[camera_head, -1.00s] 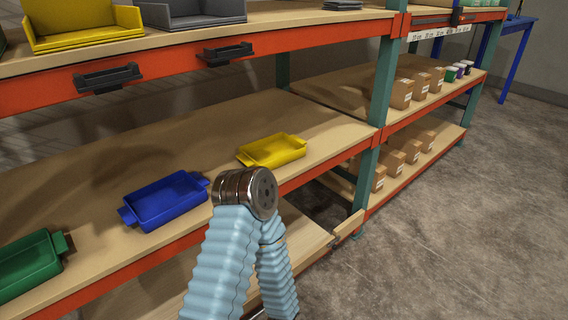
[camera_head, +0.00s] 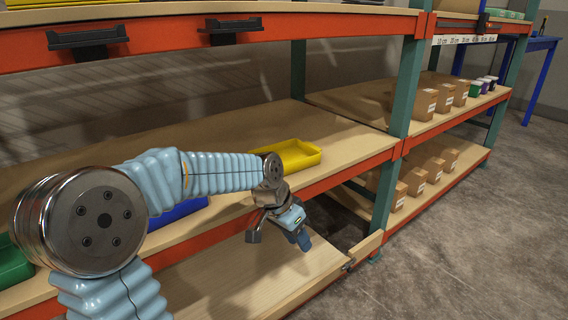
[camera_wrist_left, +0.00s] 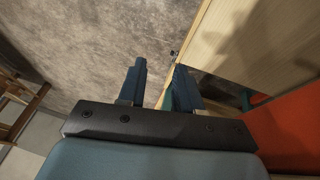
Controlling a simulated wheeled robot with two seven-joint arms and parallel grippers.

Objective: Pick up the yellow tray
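The yellow tray (camera_head: 297,155) lies on the middle wooden shelf in the head view, near its front edge. My arm's wrist hides part of its left end. My left gripper (camera_head: 303,240) hangs in front of the shelf's orange front beam, below and apart from the tray, pointing down. In the left wrist view the two blue fingers of my left gripper (camera_wrist_left: 159,82) stand apart with nothing between them. The tray does not show in the left wrist view. My right gripper is not in view.
A blue tray (camera_head: 178,212) and a green tray (camera_head: 12,266) lie on the same shelf to the left, partly hidden by my arm. A green post (camera_head: 404,88) stands right of the yellow tray. Cardboard boxes (camera_head: 424,104) stand on the right-hand shelf. The floor (camera_head: 470,240) at right is clear.

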